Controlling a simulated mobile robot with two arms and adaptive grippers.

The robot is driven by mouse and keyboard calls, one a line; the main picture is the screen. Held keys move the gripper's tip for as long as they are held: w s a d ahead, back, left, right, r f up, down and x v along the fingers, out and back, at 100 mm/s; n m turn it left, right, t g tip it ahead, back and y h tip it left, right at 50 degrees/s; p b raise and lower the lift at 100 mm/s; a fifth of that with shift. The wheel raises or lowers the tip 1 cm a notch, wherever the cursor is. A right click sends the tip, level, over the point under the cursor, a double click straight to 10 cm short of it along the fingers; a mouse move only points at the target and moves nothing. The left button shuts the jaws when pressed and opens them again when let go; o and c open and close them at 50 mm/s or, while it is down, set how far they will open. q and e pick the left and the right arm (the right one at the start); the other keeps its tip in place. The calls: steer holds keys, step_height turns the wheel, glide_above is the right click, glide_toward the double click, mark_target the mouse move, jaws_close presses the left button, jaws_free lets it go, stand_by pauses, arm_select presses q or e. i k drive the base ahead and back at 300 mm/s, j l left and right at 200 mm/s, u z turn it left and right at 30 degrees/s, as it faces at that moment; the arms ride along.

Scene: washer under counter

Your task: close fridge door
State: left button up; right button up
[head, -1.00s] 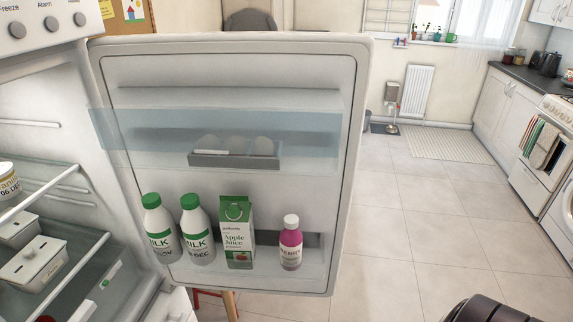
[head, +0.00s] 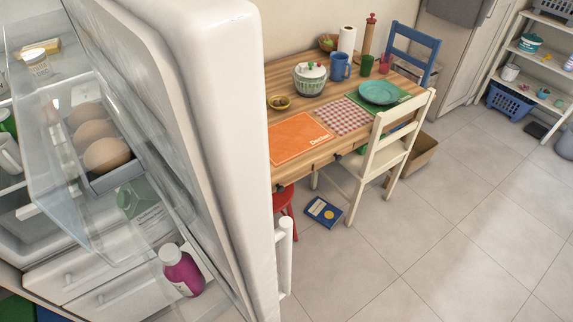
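The white fridge door (head: 215,110) fills the left of the head view, seen nearly edge-on, with its inner side facing left. It stands partly open, with a gap on its left showing the fridge inside. A white handle (head: 285,255) is on its outer side, low down. Eggs (head: 106,154) sit in a tray on a clear door shelf, and a pink bottle (head: 181,270) stands on the lower door shelf. White drawers (head: 85,265) show inside the fridge. Neither of my grippers is in view.
A wooden table (head: 290,105) with dishes stands beyond the door, with a white chair (head: 392,150) at its near side. A red stool (head: 285,200) is close behind the door. A blue book (head: 323,212) lies on the floor.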

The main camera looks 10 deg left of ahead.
mark_target(184, 80)
steer(key=l+u, duration=0.35)
steer(key=l, duration=0.15)
steer(key=l+u, duration=0.35)
steer(key=l, duration=0.2)
steer(key=l+u, duration=0.35)
steer(key=l, duration=0.2)
steer(key=u, duration=0.8)
steer(key=l+u, duration=0.1)
steer(key=l, duration=0.1)
